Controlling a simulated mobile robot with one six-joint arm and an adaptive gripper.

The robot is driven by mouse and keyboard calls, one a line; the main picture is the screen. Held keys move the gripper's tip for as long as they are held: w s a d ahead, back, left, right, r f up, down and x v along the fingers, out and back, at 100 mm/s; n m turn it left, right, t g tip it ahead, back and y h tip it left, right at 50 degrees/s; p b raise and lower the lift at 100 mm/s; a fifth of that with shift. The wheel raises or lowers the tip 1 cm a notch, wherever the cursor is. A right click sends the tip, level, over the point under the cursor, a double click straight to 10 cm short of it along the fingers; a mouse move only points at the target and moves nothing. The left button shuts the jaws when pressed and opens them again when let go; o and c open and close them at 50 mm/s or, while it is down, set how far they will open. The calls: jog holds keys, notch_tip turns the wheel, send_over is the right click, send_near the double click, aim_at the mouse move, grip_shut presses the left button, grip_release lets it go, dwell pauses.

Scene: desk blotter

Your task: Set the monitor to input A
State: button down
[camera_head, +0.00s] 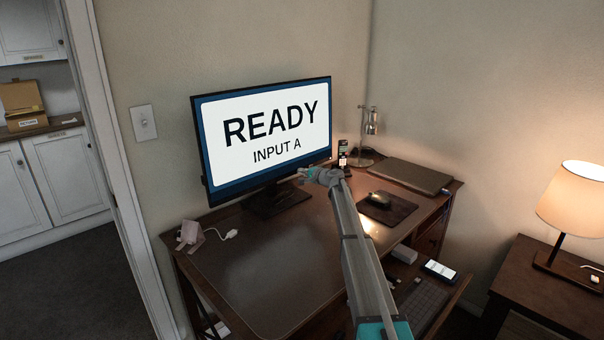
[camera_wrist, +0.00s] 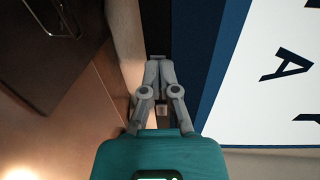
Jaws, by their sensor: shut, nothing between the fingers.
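The monitor (camera_head: 265,135) stands at the back of the desk and its screen reads "READY" and "INPUT A". In the wrist view, part of its white screen (camera_wrist: 270,95) and blue border shows at the right, turned sideways. My gripper (camera_head: 303,174) is in front of the monitor's lower right part in the head view. In the wrist view my gripper (camera_wrist: 160,62) is shut and empty, with its fingertips close to the monitor's dark edge. I cannot tell whether they touch it. Any button there is hidden or too small to make out.
The desk blotter (camera_head: 260,265) is mostly clear. A mouse (camera_head: 379,198) lies on a dark pad, with a closed laptop (camera_head: 408,175) behind it. A small desk lamp (camera_head: 370,122) and a handset (camera_head: 343,150) stand near the gripper. A phone (camera_head: 440,271) lies at the right.

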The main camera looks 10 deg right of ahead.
jog(key=p+v, duration=0.2)
jog(key=v, duration=1.2)
jog(key=shift+r, duration=0.1)
dwell(0.7)
